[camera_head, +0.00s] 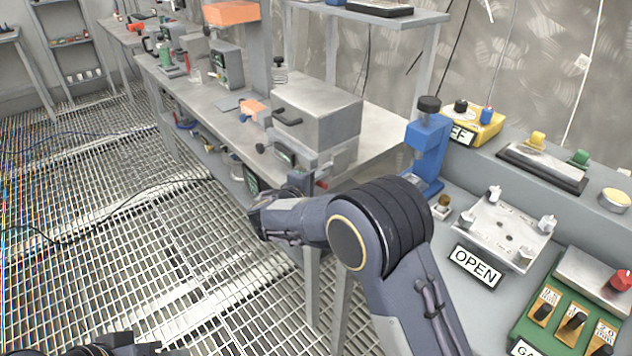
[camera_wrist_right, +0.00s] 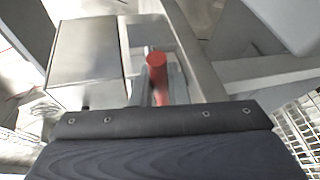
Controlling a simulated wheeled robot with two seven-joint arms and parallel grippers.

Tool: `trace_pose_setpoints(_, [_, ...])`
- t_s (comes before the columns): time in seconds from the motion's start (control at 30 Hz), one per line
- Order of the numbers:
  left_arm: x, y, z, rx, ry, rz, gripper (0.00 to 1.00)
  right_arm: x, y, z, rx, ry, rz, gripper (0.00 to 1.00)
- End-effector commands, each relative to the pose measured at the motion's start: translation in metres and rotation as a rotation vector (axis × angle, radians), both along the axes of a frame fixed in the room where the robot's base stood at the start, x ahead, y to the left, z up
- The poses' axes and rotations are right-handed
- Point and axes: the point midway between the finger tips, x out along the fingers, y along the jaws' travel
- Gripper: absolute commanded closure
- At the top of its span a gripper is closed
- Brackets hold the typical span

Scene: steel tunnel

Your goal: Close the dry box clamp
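The dry box appears to be the grey metal box (camera_head: 318,112) with a dark handle on the bench at the middle; it also shows in the right wrist view (camera_wrist_right: 88,62). A red-tipped lever (camera_head: 322,184), seemingly its clamp, sits low at the box's front. In the wrist view the red tip (camera_wrist_right: 157,62) stands up just beyond my gripper's dark body, beside the box. My right gripper (camera_head: 268,215) is near the bench front, below and left of the clamp; its fingers are not clear, and contact cannot be told. My left gripper does not show clearly; only dark arm parts appear at bottom left.
A plate marked OPEN (camera_head: 503,228) and a green panel (camera_head: 570,315) lie on the right-hand bench. The grated floor (camera_head: 150,240) at left is mostly clear apart from cables.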

Motion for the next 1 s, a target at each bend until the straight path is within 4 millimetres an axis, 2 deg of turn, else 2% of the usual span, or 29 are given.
trace_pose_setpoints(0.47, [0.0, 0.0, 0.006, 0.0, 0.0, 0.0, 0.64, 0.0, 0.0, 0.003, -0.017, 0.022, 0.0, 1.0])
trace_pose_setpoints(0.67, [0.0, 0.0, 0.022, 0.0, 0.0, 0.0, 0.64, 0.001, 0.001, 0.009, -0.074, 0.102, -0.002, 1.0])
trace_pose_setpoints(1.0, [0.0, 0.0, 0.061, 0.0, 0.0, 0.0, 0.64, 0.004, 0.004, 0.02, -0.222, 0.309, 0.0, 1.0])
